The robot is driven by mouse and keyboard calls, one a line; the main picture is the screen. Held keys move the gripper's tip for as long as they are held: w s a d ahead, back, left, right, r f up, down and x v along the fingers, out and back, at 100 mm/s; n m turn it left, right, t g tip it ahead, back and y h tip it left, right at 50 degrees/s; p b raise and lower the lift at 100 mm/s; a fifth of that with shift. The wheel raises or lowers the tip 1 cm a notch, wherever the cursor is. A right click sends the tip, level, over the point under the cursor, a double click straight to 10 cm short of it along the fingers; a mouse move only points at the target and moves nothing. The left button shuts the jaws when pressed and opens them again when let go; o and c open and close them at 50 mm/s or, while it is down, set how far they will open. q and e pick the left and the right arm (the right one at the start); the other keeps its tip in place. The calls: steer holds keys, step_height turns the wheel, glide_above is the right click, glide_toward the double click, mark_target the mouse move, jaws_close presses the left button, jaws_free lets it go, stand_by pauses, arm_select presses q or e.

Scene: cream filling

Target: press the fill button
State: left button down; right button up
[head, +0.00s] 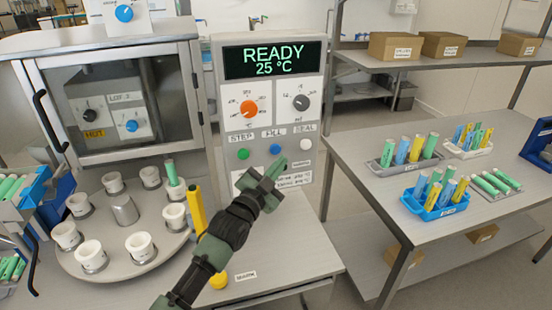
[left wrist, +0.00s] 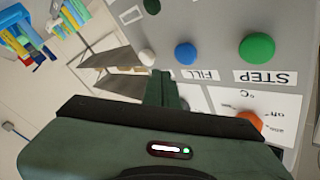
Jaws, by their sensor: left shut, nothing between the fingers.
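The fill button is the blue round button (head: 275,149) on the grey control panel, with a FILL label above it in the head view. It also shows in the left wrist view as a blue dome (left wrist: 185,53). My left gripper (head: 279,167) is shut and empty, with its fingertips just below the blue button in the head view. In the left wrist view the shut fingers (left wrist: 163,74) point towards the panel, slightly left of the blue button. I cannot tell whether they touch the panel. My right gripper is not in view.
The green STEP button (head: 243,153) and white SEAL button (head: 306,144) flank the fill button. The display (head: 272,59) reads READY 25 °C. A round turntable (head: 121,269) with several white cups is at left. A side table (head: 380,140) holds racks of coloured tubes.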

mark_target(275, 149)
arm_select(q)
steer(key=shift+w+a+b, duration=0.2)
steer(key=shift+w+b, duration=0.05)
steer(key=shift+w, duration=0.25)
steer(key=shift+w+a+b, duration=0.15)
steer(key=shift+w+b, duration=0.1)
steer(key=shift+w, duration=0.25)
stand_by(0.8)
steer(key=shift+w, duration=0.15)
stand_by(0.5)
steer(key=shift+w+a+b, duration=0.1)
steer(key=shift+w+b, duration=0.15)
steer(key=shift+b, duration=0.05)
